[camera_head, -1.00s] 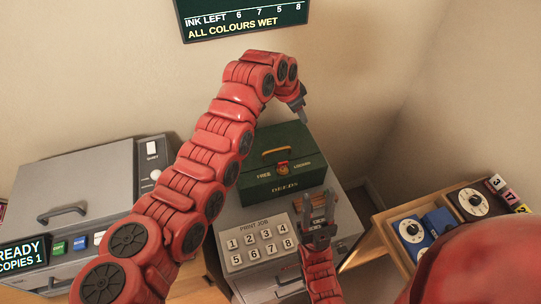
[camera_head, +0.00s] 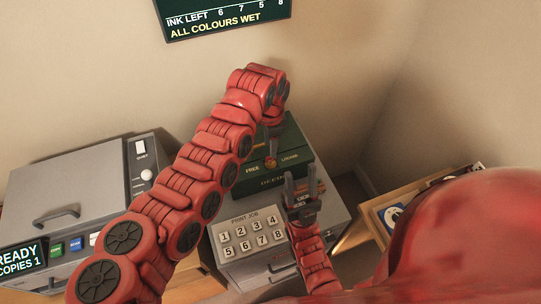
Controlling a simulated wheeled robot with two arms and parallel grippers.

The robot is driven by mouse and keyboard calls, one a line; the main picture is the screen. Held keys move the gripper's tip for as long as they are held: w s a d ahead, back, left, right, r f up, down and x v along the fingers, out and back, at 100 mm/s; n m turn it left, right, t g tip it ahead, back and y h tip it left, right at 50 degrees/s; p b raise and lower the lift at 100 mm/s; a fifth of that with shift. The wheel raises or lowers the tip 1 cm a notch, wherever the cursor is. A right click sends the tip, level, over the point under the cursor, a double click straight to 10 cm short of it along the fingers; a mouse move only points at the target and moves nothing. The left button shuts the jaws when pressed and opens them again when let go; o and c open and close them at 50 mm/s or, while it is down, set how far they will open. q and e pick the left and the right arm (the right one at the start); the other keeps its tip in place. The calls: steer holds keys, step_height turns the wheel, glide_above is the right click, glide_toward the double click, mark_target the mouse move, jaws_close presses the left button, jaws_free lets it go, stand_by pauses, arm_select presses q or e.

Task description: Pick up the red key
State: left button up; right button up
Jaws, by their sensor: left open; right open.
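A dark green deeds box (camera_head: 296,150) stands on a grey cabinet behind the keypad. On its front, between the words FREE and LOCKED, is a small red piece (camera_head: 270,163), seemingly the red key; it is too small to make out its shape. My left gripper (camera_head: 271,150) hangs pointing down in front of the box, close above the red piece, open; I cannot tell whether it touches. It hides the box's handle. My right gripper (camera_head: 301,180) is open and empty, fingers pointing up, in front of the box's lower right corner.
The PRINT JOB keypad (camera_head: 252,234) is below the box. A grey copier (camera_head: 75,185) with a READY display (camera_head: 20,257) stands at left. A wooden drawer (camera_head: 378,215) at right is mostly hidden by my red body. A wall sign (camera_head: 222,18) hangs above.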

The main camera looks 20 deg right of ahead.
mark_target(271, 162)
arm_select(q)
step_height(271, 162, down, 6)
steer(key=shift+r+p, duration=0.2)
steer(key=shift+p, duration=0.9)
steer(key=shift+f, duration=0.4)
jaws_close()
